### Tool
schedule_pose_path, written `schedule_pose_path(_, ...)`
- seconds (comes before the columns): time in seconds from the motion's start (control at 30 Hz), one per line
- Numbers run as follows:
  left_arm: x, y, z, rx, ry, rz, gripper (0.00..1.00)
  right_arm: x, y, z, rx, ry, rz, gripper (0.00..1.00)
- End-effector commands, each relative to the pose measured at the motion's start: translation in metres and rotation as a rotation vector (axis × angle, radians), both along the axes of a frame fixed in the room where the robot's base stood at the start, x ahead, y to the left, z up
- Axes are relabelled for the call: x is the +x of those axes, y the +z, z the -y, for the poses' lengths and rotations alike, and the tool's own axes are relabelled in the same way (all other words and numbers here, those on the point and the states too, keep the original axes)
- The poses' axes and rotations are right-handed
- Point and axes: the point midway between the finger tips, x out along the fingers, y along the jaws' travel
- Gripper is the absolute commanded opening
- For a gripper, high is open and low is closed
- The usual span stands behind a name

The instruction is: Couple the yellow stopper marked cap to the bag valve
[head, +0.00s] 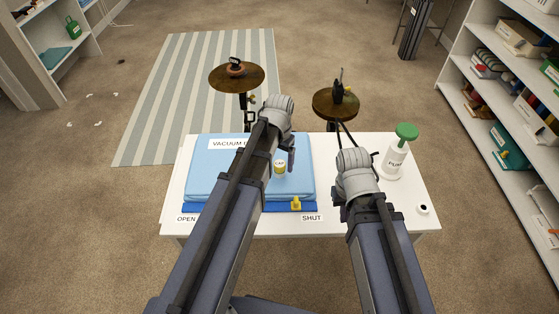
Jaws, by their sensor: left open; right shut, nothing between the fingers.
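The yellow stopper (279,169) with a CAP label shows over the blue vacuum bag (220,172), right of its middle. I cannot tell whether it rests on the bag or on a valve; no valve shows clearly. My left gripper (290,160) is open, with one finger visible just right of and above the stopper; the rest is hidden by my wrist. My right gripper (339,202) is shut and empty, mostly hidden under its wrist, over the table right of the bag. A yellow slider (296,204) sits on the bag's front edge near the SHUT label (311,217).
A white pump (394,163) with a green knob stands at the table's right. A small white piece with a dark centre (422,209) lies near the front right corner. Shelves (490,85) line the right.

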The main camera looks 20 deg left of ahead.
Motion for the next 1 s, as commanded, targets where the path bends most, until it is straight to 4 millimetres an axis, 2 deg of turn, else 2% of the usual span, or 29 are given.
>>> schedule_pose_path(0.6, 0.000, 0.072, 0.000, 0.000, 0.000, 0.000, 0.83, 0.000, 0.072, 0.000, 0.000, 0.000, 0.000, 0.00)
schedule_pose_path(1.0, 0.000, 0.075, 0.000, 0.000, 0.000, 0.000, 0.83, 0.000, 0.075, 0.000, 0.000, 0.000, 0.000, 0.00)
